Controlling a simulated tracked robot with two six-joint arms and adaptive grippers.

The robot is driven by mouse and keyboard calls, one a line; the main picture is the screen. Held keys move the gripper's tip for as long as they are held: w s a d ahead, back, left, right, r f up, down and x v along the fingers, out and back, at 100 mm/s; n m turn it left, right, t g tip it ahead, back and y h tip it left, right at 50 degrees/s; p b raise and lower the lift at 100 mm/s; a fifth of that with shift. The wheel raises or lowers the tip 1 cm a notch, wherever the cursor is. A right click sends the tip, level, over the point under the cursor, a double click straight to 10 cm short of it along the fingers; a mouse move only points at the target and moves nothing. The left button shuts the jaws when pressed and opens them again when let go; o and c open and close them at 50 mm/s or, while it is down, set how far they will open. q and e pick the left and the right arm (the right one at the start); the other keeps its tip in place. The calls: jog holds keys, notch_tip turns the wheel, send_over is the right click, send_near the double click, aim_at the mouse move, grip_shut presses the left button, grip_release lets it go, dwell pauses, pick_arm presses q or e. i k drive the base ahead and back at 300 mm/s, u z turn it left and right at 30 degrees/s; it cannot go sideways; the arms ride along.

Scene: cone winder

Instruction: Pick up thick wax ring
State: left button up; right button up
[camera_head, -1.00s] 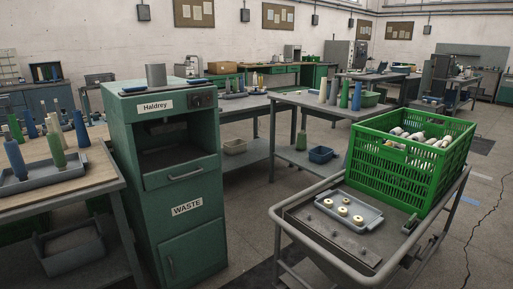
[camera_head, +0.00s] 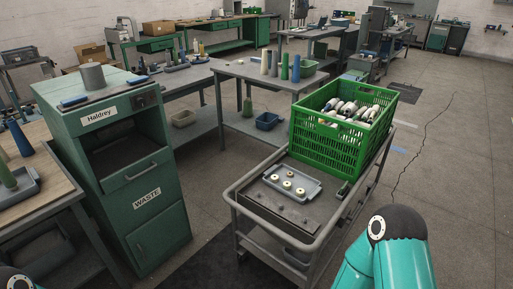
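Several small cream wax rings (camera_head: 288,185) with dark centres lie in a shallow grey tray (camera_head: 312,187) on the cart's top. They look alike at this distance, and I cannot tell which one is thicker. Neither gripper shows. Only a teal part of my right arm is in view at the bottom right, and a small part of my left arm shows at the bottom left corner. Nothing touches the rings or the tray.
The grey cart (camera_head: 250,205) has a raised tube rail around it. A green crate (camera_head: 325,155) of wound cones stands behind the tray. A green waste cabinet (camera_head: 150,225) is left of the cart. Floor is clear to the right.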

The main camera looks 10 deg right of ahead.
aim_at(287, 185)
jog(key=u, duration=0.55)
jog(key=k, duration=1.3)
jog(key=u, duration=0.55)
jog(key=i, duration=2.25)
jog(key=z, duration=1.15)
jog(key=i, duration=1.05)
jog(key=z, duration=0.85)
jog(key=i, duration=0.25)
jog(key=z, duration=0.2)
jog(key=k, duration=0.5)
